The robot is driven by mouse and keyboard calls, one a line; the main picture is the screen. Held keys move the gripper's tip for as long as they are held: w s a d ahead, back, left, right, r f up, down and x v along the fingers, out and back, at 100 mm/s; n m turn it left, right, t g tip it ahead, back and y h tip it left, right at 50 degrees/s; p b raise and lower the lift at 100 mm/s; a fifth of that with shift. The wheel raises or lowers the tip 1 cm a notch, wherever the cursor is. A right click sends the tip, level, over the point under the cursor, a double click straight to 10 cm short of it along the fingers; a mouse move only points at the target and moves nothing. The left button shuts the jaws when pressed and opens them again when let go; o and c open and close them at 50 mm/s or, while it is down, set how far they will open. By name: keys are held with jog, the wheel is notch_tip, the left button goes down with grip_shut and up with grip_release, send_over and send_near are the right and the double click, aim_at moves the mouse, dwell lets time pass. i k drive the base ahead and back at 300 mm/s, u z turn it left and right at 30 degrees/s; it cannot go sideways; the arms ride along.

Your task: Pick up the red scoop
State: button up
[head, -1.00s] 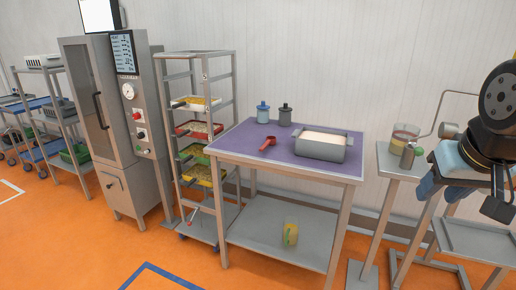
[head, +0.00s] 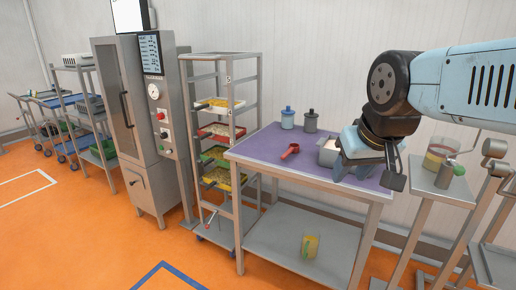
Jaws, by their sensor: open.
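The red scoop (head: 290,151) lies on the purple top of the table (head: 262,146), left of a grey bin (head: 327,150) with pale contents. My gripper (head: 362,172) is at the end of my blue and black arm, over the right part of the table. It is to the right of the scoop and apart from it, with nothing seen in it.
A blue canister (head: 288,119) and a grey canister (head: 310,122) stand at the table's back. A tray rack (head: 221,140) is left of the table. A small stand (head: 438,186) with a glass vessel (head: 439,156) is at right. A yellow-green container (head: 310,246) sits on the lower shelf.

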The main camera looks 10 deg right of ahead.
aim_at(290, 153)
jog(key=i, duration=0.95)
jog(key=z, duration=0.55)
